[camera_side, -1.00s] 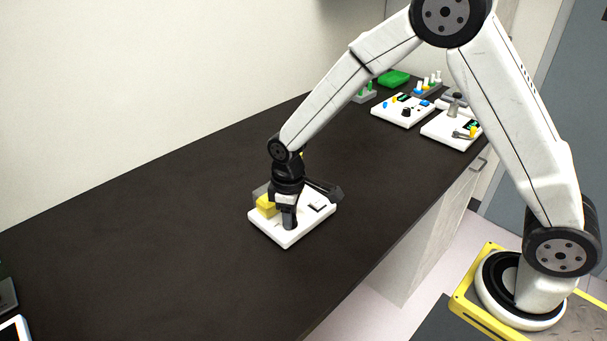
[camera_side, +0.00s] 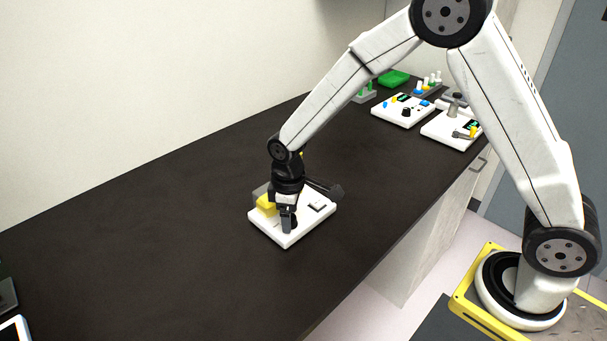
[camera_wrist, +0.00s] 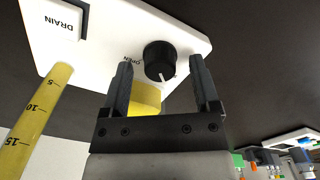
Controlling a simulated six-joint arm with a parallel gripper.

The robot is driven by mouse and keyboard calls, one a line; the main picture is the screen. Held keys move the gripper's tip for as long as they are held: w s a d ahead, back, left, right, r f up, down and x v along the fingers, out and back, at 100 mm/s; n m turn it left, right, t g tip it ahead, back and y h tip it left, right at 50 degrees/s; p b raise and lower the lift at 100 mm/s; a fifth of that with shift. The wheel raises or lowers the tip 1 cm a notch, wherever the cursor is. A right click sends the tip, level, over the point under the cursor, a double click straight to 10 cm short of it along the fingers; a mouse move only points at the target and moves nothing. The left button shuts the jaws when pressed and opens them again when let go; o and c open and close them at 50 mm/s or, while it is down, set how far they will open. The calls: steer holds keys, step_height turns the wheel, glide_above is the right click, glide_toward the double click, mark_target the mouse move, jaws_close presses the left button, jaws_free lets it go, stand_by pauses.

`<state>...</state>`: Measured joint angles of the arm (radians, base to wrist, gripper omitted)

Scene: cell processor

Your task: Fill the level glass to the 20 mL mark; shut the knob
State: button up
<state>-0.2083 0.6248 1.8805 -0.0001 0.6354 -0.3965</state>
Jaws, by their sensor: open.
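A black knob (camera_wrist: 159,57) with a white pointer mark sits on a white panel (camera_wrist: 100,20) in the wrist view. The pointer faces toward my gripper body, away from the OPEN label to its left. My gripper (camera_wrist: 161,65) is open, with one finger on each side of the knob and gaps showing. The level glass (camera_wrist: 40,105) is at the left, yellow along its visible length past the 15 mark; its upper end is cut off and the 20 mark is out of view. In the side view my gripper (camera_side: 288,226) is low over the panel (camera_side: 283,240).
Other white devices (camera_side: 403,110) stand at the far end of the dark bench (camera_side: 150,220). The bench around the panel is clear.

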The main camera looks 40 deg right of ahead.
steer(key=shift+r, duration=0.1)
steer(key=shift+r, duration=3.85)
steer(key=s+d+m+t, duration=0.1)
steer(key=s+d+m, duration=0.2)
steer(key=s, duration=0.4)
steer(key=s+d+f+m+t, duration=0.1)
steer(key=s+d+m, duration=0.3)
steer(key=s+d, duration=0.2)
steer(key=shift+s+t, duration=0.3)
steer(key=shift+s, duration=0.45)
